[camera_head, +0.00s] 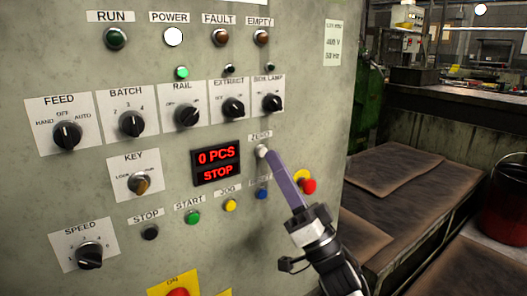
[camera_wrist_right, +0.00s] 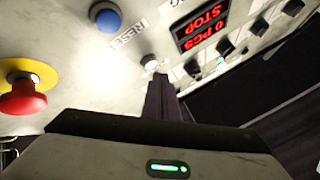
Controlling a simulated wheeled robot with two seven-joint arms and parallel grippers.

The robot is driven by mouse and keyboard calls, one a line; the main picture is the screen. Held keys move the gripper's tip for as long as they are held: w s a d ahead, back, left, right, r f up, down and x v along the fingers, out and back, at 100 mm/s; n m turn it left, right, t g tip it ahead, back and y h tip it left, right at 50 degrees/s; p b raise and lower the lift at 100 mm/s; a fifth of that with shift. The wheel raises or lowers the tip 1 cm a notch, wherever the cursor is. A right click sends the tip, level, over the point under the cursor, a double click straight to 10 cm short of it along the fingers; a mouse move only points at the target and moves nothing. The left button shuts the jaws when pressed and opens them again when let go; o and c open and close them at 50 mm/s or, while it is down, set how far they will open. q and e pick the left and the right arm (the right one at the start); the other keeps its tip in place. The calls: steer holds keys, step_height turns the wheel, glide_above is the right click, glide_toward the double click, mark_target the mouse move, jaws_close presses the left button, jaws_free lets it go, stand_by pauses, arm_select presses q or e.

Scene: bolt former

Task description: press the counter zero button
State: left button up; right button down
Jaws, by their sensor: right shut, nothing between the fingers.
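The counter zero button is a small pale button (camera_head: 261,149) under the ZERO label on the grey control panel, right of the red display (camera_head: 216,164). The display reads "0 PCS" and "STOP". My right gripper (camera_head: 268,155) is shut and empty, its long purple-grey fingers reaching up from the lower right to the button. In the right wrist view, the fingertips (camera_wrist_right: 159,79) are right at the button (camera_wrist_right: 150,61), partly covering it. I cannot tell whether they touch it or press it in. My left gripper is not in view.
Below are a blue RESET button (camera_head: 262,193), partly hidden label, and a red emergency stop (camera_head: 308,186) on yellow, close to my right fingers. A yellow JOG button (camera_head: 230,205) and green START button (camera_head: 193,217) lie left. A dark bench (camera_head: 405,215) stands right.

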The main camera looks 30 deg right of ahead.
steer(key=shift+s, duration=0.1)
steer(key=s, duration=0.1)
steer(key=s+p, duration=0.1)
steer(key=s, duration=0.2)
steer(key=shift+s+d+p, duration=0.25)
steer(key=shift+s+p, duration=0.05)
steer(key=shift+s, duration=0.1)
stand_by(0.7)
